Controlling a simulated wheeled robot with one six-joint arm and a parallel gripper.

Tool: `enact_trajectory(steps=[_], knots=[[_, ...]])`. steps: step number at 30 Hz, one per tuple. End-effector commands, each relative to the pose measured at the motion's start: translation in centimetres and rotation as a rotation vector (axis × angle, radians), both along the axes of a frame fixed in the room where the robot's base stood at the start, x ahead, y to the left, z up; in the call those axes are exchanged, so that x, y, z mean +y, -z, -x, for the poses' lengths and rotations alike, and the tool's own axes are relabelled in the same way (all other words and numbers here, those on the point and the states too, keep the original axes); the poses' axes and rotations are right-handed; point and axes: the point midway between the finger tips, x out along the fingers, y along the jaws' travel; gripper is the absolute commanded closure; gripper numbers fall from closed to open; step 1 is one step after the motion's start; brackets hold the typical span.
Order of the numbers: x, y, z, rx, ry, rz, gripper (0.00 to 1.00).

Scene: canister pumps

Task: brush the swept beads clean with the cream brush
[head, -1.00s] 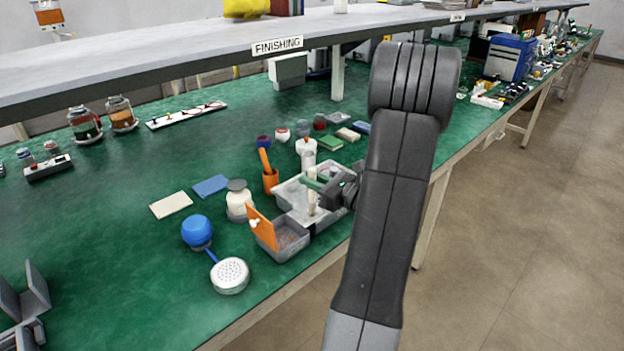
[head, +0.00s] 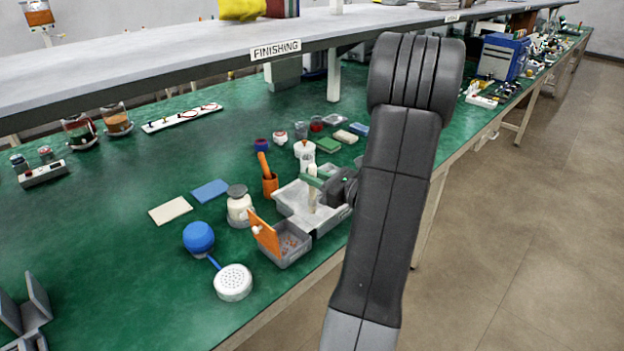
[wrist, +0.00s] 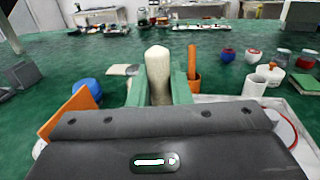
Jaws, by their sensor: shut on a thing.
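My gripper (head: 315,181) has green fingers and is shut on the cream brush (head: 311,199). The brush stands about upright over the pale tray (head: 285,203) near the bench's front edge. I cannot tell whether its lower end touches the tray. In the wrist view the brush's rounded cream top (wrist: 158,62) shows between the green fingers (wrist: 160,92); its lower end is hidden. A grey bin (head: 290,258) joins the tray's near left end, with an orange flap (head: 264,234) tilted up. Small reddish bits, perhaps the beads (head: 290,243), lie inside the bin.
An orange holder (head: 270,184) and a cream jar (head: 239,209) stand left of the tray. A blue ball (head: 199,237) and a white perforated head (head: 233,282) lie nearer. A white pot (head: 305,152) stands behind. A shelf (head: 180,60) overhangs the back. The left bench is mostly clear.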

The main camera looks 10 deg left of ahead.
Motion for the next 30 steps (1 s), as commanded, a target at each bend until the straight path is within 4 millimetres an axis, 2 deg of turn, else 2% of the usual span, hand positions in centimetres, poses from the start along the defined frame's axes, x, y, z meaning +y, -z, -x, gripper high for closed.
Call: enact_trajectory(steps=[1,3,10,30], knots=[[-0.1,-1.2,0.1,0.002,0.0,0.0,1.0],[-0.1,-2.2,0.2,0.002,-0.002,0.0,1.0],[-0.3,-5.0,0.5,0.002,-0.006,0.0,1.0],[-0.2,-5.1,0.5,0.003,-0.006,0.0,1.0]])
